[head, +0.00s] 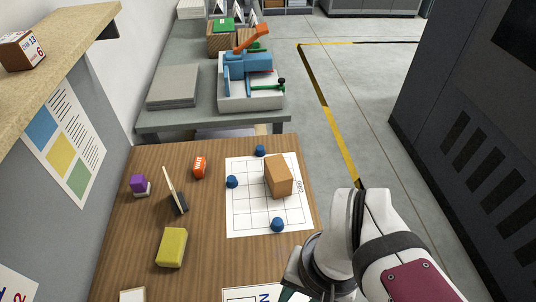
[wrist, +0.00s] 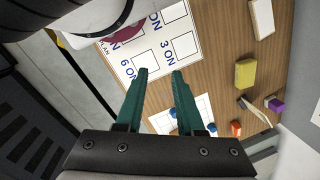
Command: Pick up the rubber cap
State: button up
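Three small round blue pieces, which look like the caps, sit on a white grid sheet (head: 240,209): one at the top edge (head: 260,150), one at the left edge (head: 232,182), one near the bottom (head: 277,224). I cannot tell which is the rubber cap. In the wrist view, blue pieces (wrist: 173,112) show partly behind my teal fingers. My gripper (wrist: 160,73) is open and empty, above the table and apart from the caps. In the head view only a bit of it shows at the bottom edge.
A wooden block (head: 278,175) stands on the grid sheet. A printed card (wrist: 150,45) lies nearer my base. Wood between them is bare.

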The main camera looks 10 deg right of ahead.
dwell(0.4)
jog(key=o, duration=0.6)
jog(key=shift+c, duration=0.2)
jog(key=m+h, duration=0.2)
jog(key=m, duration=1.5)
send_over(278, 221)
notch_tip(278, 221, down, 5)
notch_tip(278, 221, down, 16)
jog(key=shift+r, duration=0.2)
